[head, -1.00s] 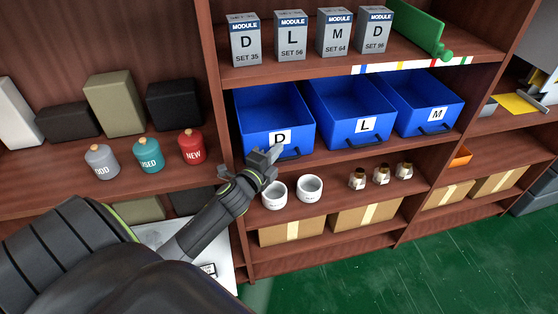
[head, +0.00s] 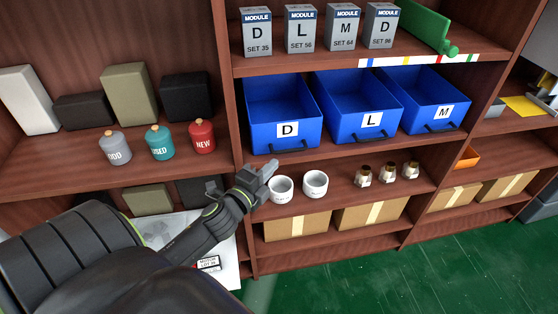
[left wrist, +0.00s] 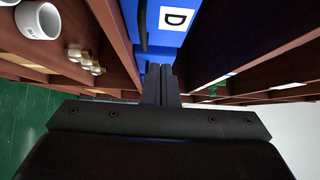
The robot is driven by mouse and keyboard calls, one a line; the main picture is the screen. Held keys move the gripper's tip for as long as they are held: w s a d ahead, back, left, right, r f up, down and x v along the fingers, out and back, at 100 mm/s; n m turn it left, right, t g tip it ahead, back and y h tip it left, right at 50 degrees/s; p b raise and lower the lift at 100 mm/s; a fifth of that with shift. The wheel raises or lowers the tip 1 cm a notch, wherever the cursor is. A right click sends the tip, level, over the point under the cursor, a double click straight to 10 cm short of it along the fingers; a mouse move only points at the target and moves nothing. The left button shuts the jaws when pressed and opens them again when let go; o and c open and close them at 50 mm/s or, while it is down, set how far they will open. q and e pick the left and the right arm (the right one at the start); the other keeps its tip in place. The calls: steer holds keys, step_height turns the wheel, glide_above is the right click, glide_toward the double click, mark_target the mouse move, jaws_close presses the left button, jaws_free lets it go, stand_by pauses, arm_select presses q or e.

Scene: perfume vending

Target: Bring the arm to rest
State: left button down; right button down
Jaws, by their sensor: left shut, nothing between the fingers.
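My left gripper (head: 267,166) is shut and empty. In the head view it is in front of the shelf upright, below and left of the blue bin marked D (head: 284,115) and just left of two white cups. In the left wrist view its fingers (left wrist: 160,84) are together, with the D bin (left wrist: 165,25) beyond them. My right gripper is not in view.
Blue bins L (head: 358,105) and M (head: 434,102) stand right of D. White cups (head: 281,189) and (head: 315,184) sit close to the gripper, with several small bottles (head: 388,173) farther right. Canisters (head: 159,143) stand on the left shelf. Green floor (head: 400,270) is clear.

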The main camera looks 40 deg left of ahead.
arm_select(q)
steer(key=shift+s+d+b, duration=0.1)
steer(key=shift+s+b, duration=0.2)
steer(key=shift+s, duration=0.95)
steer(key=s+a+f+n+g+y, duration=0.1)
steer(key=s+f+n+g, duration=0.2)
steer(key=f, duration=0.8)
steer(key=s+a+f+n+g, duration=0.2)
steer(key=s+f+n+g, duration=0.1)
steer(key=f, duration=0.8)
steer(key=s+a+f+n+g+y, duration=0.1)
steer(key=s+f+n+g, duration=0.25)
steer(key=f, duration=0.75)
steer(key=s+d+f+n+g+h, duration=0.1)
steer(key=s+d+f+n+g, duration=0.2)
steer(key=s+f, duration=0.7)
steer(key=s+d+f+n+g+h, duration=0.1)
steer(key=s+d+f+n+g, duration=0.3)
steer(key=s, duration=1.3)
steer(key=d+f+n, duration=0.1)
steer(key=d+f, duration=0.2)
steer(key=f, duration=0.2)
steer(key=shift+f, duration=0.35)
steer(key=shift+s, duration=0.1)
